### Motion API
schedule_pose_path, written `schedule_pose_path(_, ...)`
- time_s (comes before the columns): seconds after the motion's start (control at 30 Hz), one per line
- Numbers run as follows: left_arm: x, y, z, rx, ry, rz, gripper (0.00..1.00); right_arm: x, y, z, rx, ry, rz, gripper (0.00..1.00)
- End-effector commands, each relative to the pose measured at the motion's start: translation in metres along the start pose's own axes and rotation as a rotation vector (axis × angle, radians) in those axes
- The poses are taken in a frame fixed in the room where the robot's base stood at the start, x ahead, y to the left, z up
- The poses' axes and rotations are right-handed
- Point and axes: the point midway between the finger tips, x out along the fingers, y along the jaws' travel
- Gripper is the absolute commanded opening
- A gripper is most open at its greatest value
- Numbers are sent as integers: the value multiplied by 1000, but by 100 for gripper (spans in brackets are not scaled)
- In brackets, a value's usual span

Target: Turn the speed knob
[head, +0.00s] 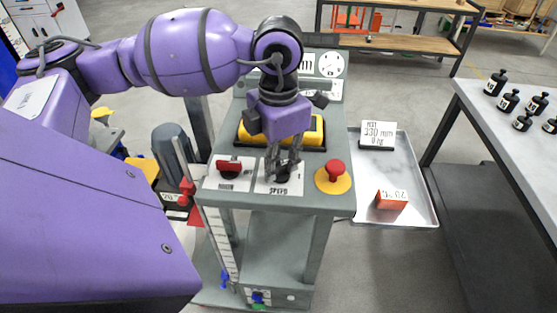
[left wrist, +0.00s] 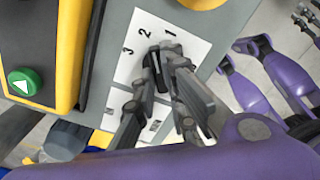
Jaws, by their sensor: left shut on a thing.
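The black speed knob (head: 283,174) sits on a white plate lettered SPEED on the front of the grey console. My left gripper (head: 284,164) reaches down from above and is shut on the knob. In the left wrist view the fingers (left wrist: 160,62) close around the dark knob (left wrist: 152,64), and they hide most of it. The plate (left wrist: 135,62) shows the numbers 1, 2 and 3 around the knob. Which number the knob points to is hard to tell. My right gripper is not in view.
A red switch (head: 229,167) is left of the speed plate, and a red mushroom button (head: 335,174) on yellow is right. A metal tray (head: 420,197) holds an orange block (head: 391,200). Black weights stand on a table at right.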

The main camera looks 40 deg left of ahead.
Motion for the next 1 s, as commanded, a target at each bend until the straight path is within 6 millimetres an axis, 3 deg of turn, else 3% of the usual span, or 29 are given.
schedule_pose_path(0.63,-1,-2,1,-607,-2,0,0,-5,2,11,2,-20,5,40)
schedule_pose_path(1.0,-1,-3,2,-856,-3,0,0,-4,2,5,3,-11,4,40)
